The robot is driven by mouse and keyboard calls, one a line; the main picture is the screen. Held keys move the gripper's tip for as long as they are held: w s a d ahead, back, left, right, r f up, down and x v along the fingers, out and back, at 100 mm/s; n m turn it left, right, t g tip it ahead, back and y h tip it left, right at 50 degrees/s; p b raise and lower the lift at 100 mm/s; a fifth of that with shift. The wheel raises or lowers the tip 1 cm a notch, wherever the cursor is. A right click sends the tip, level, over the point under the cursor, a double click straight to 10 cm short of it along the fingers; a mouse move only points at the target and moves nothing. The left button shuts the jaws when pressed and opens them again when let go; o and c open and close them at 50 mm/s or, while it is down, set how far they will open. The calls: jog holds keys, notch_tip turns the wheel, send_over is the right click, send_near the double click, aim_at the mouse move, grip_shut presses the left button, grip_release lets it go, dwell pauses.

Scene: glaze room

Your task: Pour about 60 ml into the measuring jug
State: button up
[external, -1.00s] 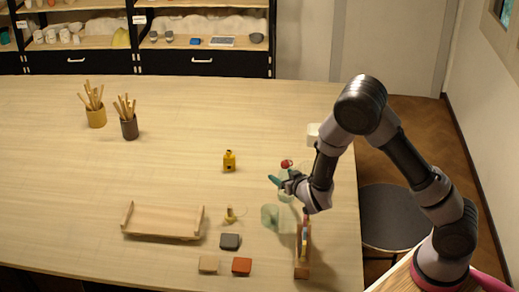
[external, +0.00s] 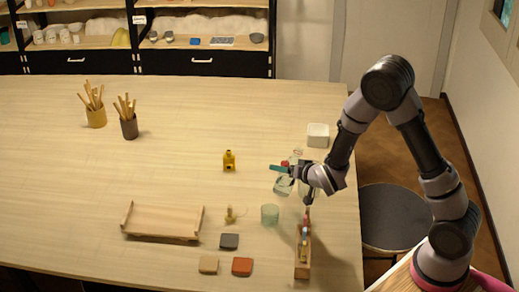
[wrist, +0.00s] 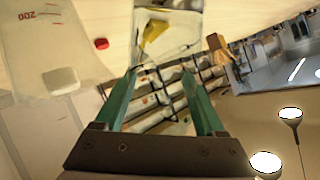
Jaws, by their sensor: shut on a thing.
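My gripper (external: 284,174) is shut on a clear glass beaker (external: 283,187), above the right part of the table. In the wrist view the beaker (wrist: 167,28) sits between the green fingertips and looks tilted. I cannot tell how much liquid is in it. The measuring jug (wrist: 45,45) is a large clear vessel with red markings, including 200, close at the left of the wrist view. In the external view the jug is mostly hidden by my gripper. Its liquid level is not readable, and no stream shows.
A greenish glass cup (external: 270,215) stands just in front of the gripper. A wooden rack (external: 302,268) is nearer the front edge. A white box (external: 318,135), a red piece (wrist: 101,43) and a yellow bottle (external: 229,161) are around.

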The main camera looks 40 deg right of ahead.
aim_at(280, 177)
jog(key=shift+f+m+y, duration=0.35)
jog(key=shift+m+y, duration=0.65)
jog(key=shift+m, duration=0.2)
jog(key=shift+a+f+m+y, duration=0.3)
jog(key=shift+f+m, duration=0.1)
jog(key=shift+f, duration=0.15)
jog(key=shift+a+y, duration=0.15)
jog(key=shift+y, duration=0.15)
jog(key=shift+a+r+m, duration=0.25)
jog(key=shift+r+m, duration=0.25)
jog(key=shift+m, duration=0.1)
jog(key=shift+a+f+m+t+y, duration=0.15)
jog(key=shift+f+m+y, duration=0.2)
jog(key=shift+f, duration=0.1)
jog(key=shift+a+f+m+t+y, duration=0.15)
jog(key=shift+f+m+y, duration=0.1)
jog(key=shift+f+y, duration=0.15)
jog(key=shift+d+r+m+y, duration=0.45)
jog(key=shift+d+r+m, duration=0.15)
jog(key=shift+r, duration=0.15)
jog(key=shift+a+r+t, duration=0.1)
jog(key=shift+r+t, duration=0.15)
jog(key=shift+t, duration=0.05)
jog(key=shift+r+m+y, duration=0.4)
jog(key=shift+m, duration=0.1)
